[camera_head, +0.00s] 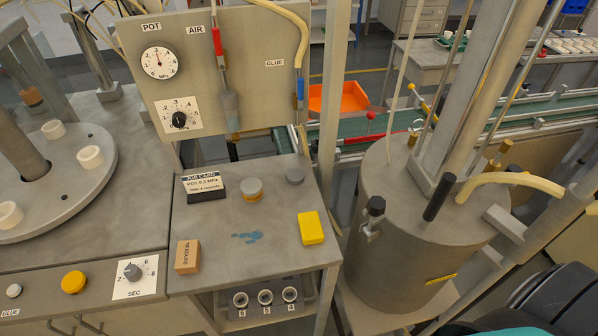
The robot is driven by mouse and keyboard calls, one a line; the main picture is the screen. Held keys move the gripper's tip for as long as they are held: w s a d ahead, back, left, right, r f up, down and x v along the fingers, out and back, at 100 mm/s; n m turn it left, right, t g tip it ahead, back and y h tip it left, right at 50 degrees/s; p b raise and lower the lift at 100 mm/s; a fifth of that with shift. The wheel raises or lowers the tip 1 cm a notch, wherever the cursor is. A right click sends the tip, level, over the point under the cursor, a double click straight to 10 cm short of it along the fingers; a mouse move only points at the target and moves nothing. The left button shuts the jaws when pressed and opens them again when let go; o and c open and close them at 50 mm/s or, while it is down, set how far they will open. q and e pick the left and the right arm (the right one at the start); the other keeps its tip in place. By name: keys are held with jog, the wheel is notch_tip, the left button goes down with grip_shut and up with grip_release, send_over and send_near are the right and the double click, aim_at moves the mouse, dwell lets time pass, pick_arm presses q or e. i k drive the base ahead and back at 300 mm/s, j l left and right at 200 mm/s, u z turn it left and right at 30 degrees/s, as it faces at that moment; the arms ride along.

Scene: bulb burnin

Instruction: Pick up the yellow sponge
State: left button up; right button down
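The yellow sponge (311,228) is a small bright yellow block. It lies on the grey bench top (275,255), near its right edge and towards the front. Its top and front side show, and nothing covers it. Neither my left gripper nor my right gripper is in view.
A gauge panel (210,70) rises behind. A large grey tank (415,245) stands right, a round turntable (75,150) left.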

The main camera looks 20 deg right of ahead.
aim_at(311, 229)
jog(key=z, duration=0.8)
